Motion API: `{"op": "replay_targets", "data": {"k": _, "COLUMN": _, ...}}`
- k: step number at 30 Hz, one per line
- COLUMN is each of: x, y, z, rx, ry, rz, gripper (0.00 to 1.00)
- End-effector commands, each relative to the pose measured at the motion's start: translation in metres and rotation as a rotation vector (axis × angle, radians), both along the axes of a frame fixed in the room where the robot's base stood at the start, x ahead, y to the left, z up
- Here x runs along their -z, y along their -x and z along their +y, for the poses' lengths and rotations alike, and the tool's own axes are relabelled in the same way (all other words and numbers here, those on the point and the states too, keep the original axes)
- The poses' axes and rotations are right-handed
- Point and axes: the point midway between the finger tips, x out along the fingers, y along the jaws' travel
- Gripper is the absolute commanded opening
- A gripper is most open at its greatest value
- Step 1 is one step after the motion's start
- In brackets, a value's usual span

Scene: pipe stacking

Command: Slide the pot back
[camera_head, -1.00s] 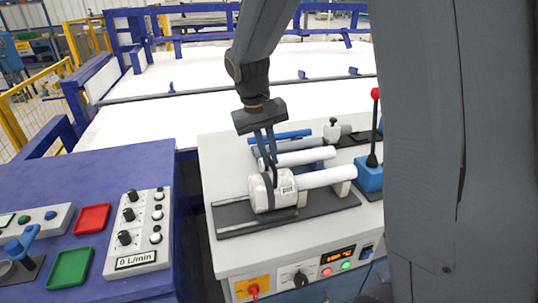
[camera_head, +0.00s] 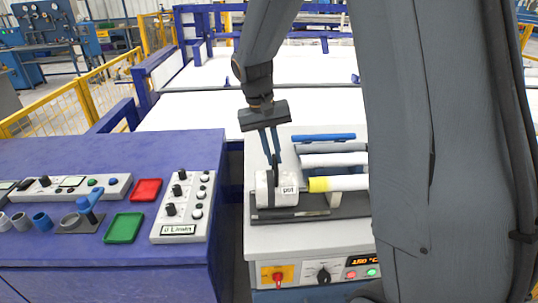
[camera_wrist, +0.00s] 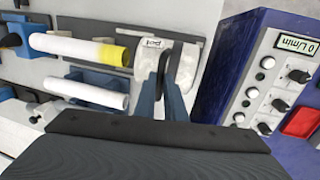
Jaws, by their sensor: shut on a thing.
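The white pot (camera_head: 284,199), labelled "pot", sits on a dark rail (camera_head: 300,215) on the white machine top. My gripper (camera_head: 272,160) reaches down from above and is shut on the pot's dark upright part. A white pipe (camera_head: 348,183) with a yellow end (camera_head: 318,184) lies just right of the pot. A narrow gap shows between the yellow end and the pot. In the wrist view the pot (camera_wrist: 152,52) is at my fingers, partly hidden by them, with the yellow end (camera_wrist: 113,54) to its left.
A second white pipe (camera_head: 325,160) and a blue pipe (camera_head: 322,137) lie behind. A blue control desk stands to the left with red (camera_head: 146,191) and green (camera_head: 124,228) trays and a knob box (camera_head: 184,208). My arm hides the machine's right side.

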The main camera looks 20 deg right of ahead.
Motion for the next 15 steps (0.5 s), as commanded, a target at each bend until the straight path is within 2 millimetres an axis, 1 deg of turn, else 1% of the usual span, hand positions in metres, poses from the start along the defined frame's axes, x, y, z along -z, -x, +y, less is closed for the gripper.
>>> {"op": "replay_targets", "data": {"k": 9, "x": -0.0011, "y": -0.0026, "z": 0.0042, "rx": 0.003, "ry": -0.005, "rz": -0.007, "gripper": 0.0}}
{"op": "replay_targets", "data": {"k": 10, "x": -0.0011, "y": -0.0026, "z": 0.0043, "rx": 0.002, "ry": -0.006, "rz": -0.007, "gripper": 0.12}}
{"op": "replay_targets", "data": {"k": 13, "x": -0.0011, "y": -0.0026, "z": 0.0042, "rx": 0.002, "ry": -0.006, "rz": -0.007, "gripper": 0.28}}
{"op": "replay_targets", "data": {"k": 15, "x": -0.0009, "y": -0.0021, "z": 0.0038, "rx": 0.002, "ry": -0.005, "rz": -0.006, "gripper": 0.29}}
